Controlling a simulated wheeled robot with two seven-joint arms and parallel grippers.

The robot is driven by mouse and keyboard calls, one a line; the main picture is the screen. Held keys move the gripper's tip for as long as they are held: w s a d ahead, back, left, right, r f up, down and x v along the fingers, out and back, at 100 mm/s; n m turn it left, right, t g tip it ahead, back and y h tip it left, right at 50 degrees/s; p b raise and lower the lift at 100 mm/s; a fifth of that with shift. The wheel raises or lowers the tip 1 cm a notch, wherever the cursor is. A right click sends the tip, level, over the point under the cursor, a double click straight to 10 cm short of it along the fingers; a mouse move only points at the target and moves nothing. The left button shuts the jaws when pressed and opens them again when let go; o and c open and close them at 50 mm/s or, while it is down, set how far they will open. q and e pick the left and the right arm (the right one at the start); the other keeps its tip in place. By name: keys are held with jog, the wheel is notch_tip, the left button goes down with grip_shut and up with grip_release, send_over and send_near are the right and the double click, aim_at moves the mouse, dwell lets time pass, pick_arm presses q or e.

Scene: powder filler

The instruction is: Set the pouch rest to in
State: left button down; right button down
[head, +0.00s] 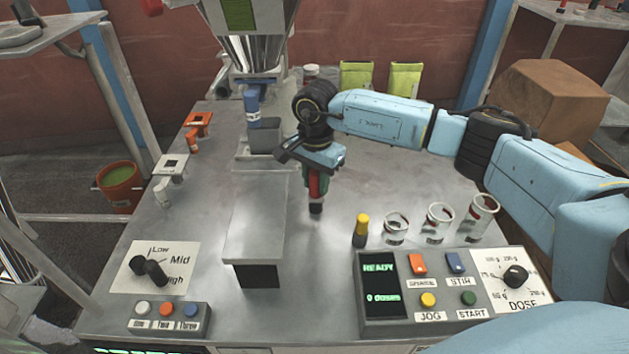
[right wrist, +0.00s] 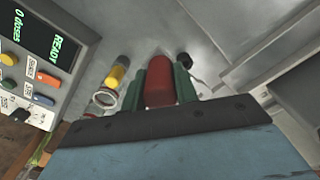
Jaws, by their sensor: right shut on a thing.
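My right gripper (head: 316,180) points down at the table, right of the long grey block (head: 258,215). Its green fingers are shut on a red handle-like piece (head: 314,187), which also shows between the fingers in the right wrist view (right wrist: 158,85). A dark end shows below the red in the head view; whether it touches the table I cannot tell. My left gripper is not in view.
A yellow-topped black piece (head: 361,230) and several glass jars (head: 395,228) stand right of the gripper, behind the control panel (head: 440,312), which reads READY, 0 doses. A Low/Mid/High dial (head: 148,268) sits front left. Orange (head: 197,124) and white (head: 170,166) brackets stand left. Open table lies behind the jars.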

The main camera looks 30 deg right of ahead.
jog(key=shift+w+d+r, duration=0.15)
jog(key=shift+w+r, duration=0.05)
jog(key=shift+w, duration=0.05)
jog(key=c, duration=1.1)
grip_release()
jog(key=shift+f, duration=0.15)
jog(key=shift+r, duration=0.5)
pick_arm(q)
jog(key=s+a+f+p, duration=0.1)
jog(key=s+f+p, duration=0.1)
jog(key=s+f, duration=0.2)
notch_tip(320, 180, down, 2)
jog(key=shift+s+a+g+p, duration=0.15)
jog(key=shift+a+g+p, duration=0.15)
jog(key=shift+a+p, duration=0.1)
pick_arm(e)
notch_tip(320, 180, up, 12)
jog(key=shift+r, duration=0.2)
